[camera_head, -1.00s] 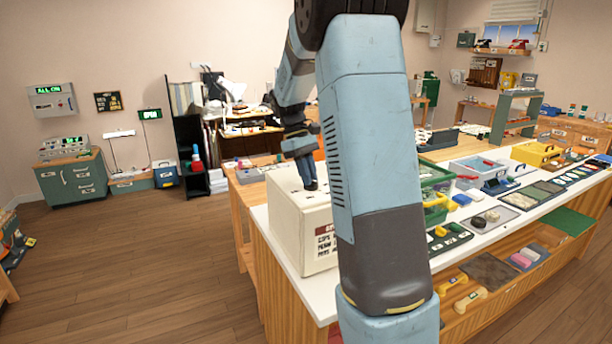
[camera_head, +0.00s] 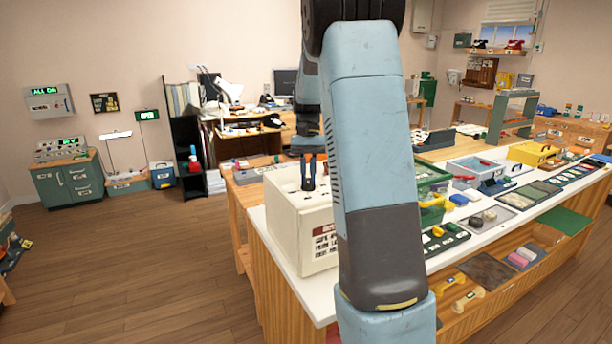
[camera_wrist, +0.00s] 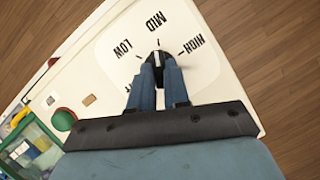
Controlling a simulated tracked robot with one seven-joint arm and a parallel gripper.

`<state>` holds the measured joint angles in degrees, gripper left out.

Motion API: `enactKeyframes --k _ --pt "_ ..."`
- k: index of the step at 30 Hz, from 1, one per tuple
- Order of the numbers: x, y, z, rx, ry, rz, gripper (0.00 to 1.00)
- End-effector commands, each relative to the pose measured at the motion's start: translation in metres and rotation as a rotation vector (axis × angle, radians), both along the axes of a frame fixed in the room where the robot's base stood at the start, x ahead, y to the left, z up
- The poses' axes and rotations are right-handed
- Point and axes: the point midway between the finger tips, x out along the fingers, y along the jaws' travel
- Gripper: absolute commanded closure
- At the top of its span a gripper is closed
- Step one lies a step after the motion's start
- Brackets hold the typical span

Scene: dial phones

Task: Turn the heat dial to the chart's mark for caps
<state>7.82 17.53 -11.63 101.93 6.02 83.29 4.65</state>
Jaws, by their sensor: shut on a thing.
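The heat dial (camera_wrist: 158,57) is a small dark knob with a white line, on a pale face marked LOW, MID and HIGH. A further label is mostly hidden by my fingers. The white line points roughly toward MID. My gripper (camera_wrist: 159,66) is shut on the knob, its two blue fingers on either side. In the head view, my gripper (camera_head: 308,178) points down onto the top of the cream box (camera_head: 285,222) that bears the dial. The chart (camera_head: 326,240) is on the box's front, partly covered by my arm; its words are too small to read surely.
The box stands at the left end of a white-topped bench (camera_head: 480,232). Right of my arm are a green crate (camera_head: 432,178), a grey tray (camera_head: 492,218) and a clear bin (camera_head: 475,168). Open wooden floor (camera_head: 150,270) lies to the left.

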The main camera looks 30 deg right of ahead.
Motion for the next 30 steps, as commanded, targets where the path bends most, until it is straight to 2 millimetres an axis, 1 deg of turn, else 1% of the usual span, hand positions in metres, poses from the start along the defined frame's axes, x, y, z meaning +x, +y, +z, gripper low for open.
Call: enactKeyframes --k 1,9,21,22,29,30 --pt "-0.0018 0.0002 -0.0031 0.002 0.008 -0.017 1.00" --pt "-0.0020 0.0000 -0.0033 0.001 0.008 -0.068 1.00" --pt "-0.0022 0.0005 -0.0037 0.002 0.009 -0.071 1.00" --pt "-0.0022 0.0005 -0.0037 0.002 0.009 -0.071 0.81" --pt "-0.0020 0.0007 -0.0038 0.002 0.009 -0.071 0.59" --pt "-0.0018 0.0011 -0.0037 0.002 0.009 -0.070 0.58"
